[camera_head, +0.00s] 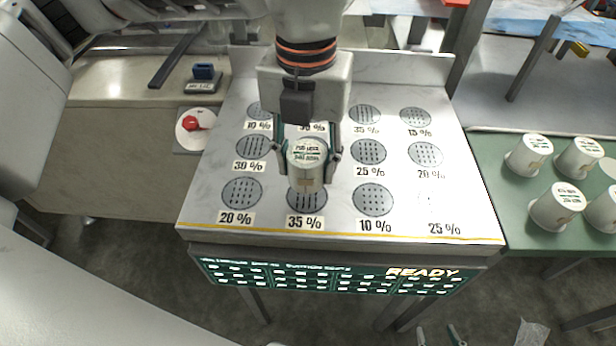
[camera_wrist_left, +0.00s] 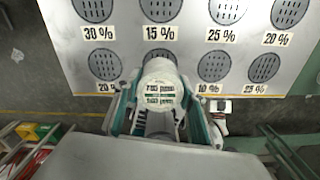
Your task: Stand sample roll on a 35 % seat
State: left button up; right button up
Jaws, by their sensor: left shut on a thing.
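My left gripper (camera_head: 308,158) is shut on the sample roll (camera_head: 307,178), a white cylinder with a printed top. The roll also shows in the left wrist view (camera_wrist_left: 160,93) between the fingers. It looks roughly upright, over or just behind the front-row 35 % seat (camera_head: 306,202), a grey perforated disc whose near part shows below the roll. I cannot tell whether roll and plate touch. Another 35 % seat (camera_head: 365,115) lies bare in the back row. My right gripper (camera_head: 440,336) shows only as two spread fingertips at the bottom edge, empty.
The white seat plate (camera_head: 405,220) carries other labelled discs; glare washes out the front-right 25 % seat. Several white rolls stand on a green table (camera_head: 490,150) at right. A red knob (camera_head: 195,124) sits left of the plate. A lit READY panel (camera_head: 420,272) hangs in front.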

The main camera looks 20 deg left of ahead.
aim_at(307, 180)
pick_arm(q)
notch_tip(307, 180, down, 4)
jog(key=shift+f+b, duration=0.2)
jog(key=shift+b, duration=0.1)
jog(key=o, duration=1.2)
jog(key=shift+f, duration=0.1)
